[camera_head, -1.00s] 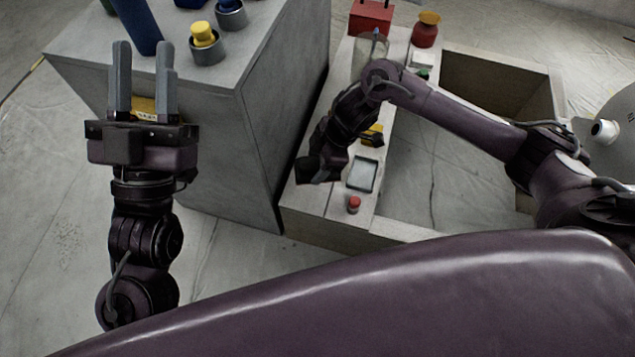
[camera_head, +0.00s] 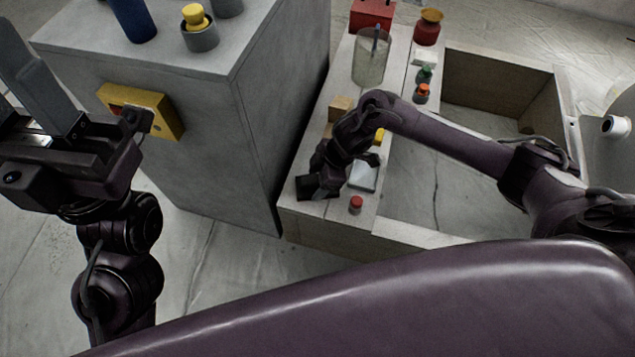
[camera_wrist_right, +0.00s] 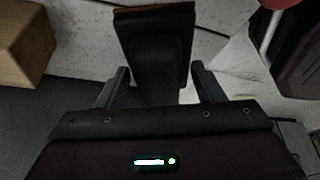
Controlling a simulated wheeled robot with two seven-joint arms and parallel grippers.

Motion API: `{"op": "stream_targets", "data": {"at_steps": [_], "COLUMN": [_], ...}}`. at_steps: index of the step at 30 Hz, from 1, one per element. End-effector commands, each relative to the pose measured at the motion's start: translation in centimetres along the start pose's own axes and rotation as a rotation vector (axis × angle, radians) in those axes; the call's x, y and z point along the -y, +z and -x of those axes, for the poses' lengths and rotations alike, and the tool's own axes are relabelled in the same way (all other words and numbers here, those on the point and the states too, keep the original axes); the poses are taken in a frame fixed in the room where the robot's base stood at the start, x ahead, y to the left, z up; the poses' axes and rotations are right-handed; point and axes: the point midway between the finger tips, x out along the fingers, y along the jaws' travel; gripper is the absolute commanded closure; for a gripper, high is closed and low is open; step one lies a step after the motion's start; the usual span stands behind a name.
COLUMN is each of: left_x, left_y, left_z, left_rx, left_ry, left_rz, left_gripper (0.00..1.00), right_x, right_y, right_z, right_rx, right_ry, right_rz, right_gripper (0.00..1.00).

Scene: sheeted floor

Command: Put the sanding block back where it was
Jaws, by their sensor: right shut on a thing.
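The sanding block is a dark block with a brown edge (camera_wrist_right: 155,45). It is held between the two fingers of my right gripper (camera_wrist_right: 158,85) in the right wrist view. In the head view the block (camera_head: 308,187) shows as a dark shape at the near left end of the pale bench, at my right gripper (camera_head: 326,182). I cannot tell whether it touches the bench top. My left gripper (camera_head: 38,95) is at the left edge of the head view, empty and open, partly cut off by the frame.
On the bench (camera_head: 318,208) are a wooden block (camera_head: 340,106), a grey tray (camera_head: 364,177), a red-capped item (camera_head: 356,203), a clear jar (camera_head: 370,62) and small bottles. A grey cabinet (camera_head: 230,130) with a yellow switch box (camera_head: 160,112) stands left of it.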

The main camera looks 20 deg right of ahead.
Motion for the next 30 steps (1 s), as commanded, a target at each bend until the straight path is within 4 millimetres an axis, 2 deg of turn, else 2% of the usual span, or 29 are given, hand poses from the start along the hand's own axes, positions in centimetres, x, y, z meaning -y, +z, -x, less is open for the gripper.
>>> {"op": "stream_targets", "data": {"at_steps": [1,7,8,12,23,26,30], "left_x": [0.0,-0.1,-0.1,-0.1,0.0,0.0,0.2], "left_y": [0.0,0.0,0.0,0.0,0.0,-0.1,-0.2], "left_z": [0.3,0.0,0.0,0.0,-0.2,-0.9,-1.9], "left_rx": [-0.005,-0.008,-0.008,-0.007,-0.005,-0.003,0.011], "left_ry": [0.003,0.005,0.005,0.004,0.003,0.001,-0.009], "left_rz": [-0.001,-0.001,-0.001,-0.001,-0.001,-0.001,0.001], "left_gripper": [0.64,0.64,0.64,0.64,0.64,0.64,0.64], "right_x": [0.0,-0.1,0.0,0.0,0.0,-0.1,-0.1], "right_y": [0.3,0.2,0.3,0.3,0.2,0.2,0.1], "right_z": [-0.7,-0.7,-0.7,-0.7,-0.1,1.2,4.3], "right_rx": [-0.001,-0.001,0.0,0.0,0.0,0.0,0.001], "right_ry": [0.0,0.002,0.001,0.001,0.001,0.002,0.002], "right_rz": [0.0,0.0,0.0,0.0,0.0,0.0,0.001], "right_gripper": [0.57,0.6,0.36,0.18,0.17,0.17,0.17]}}
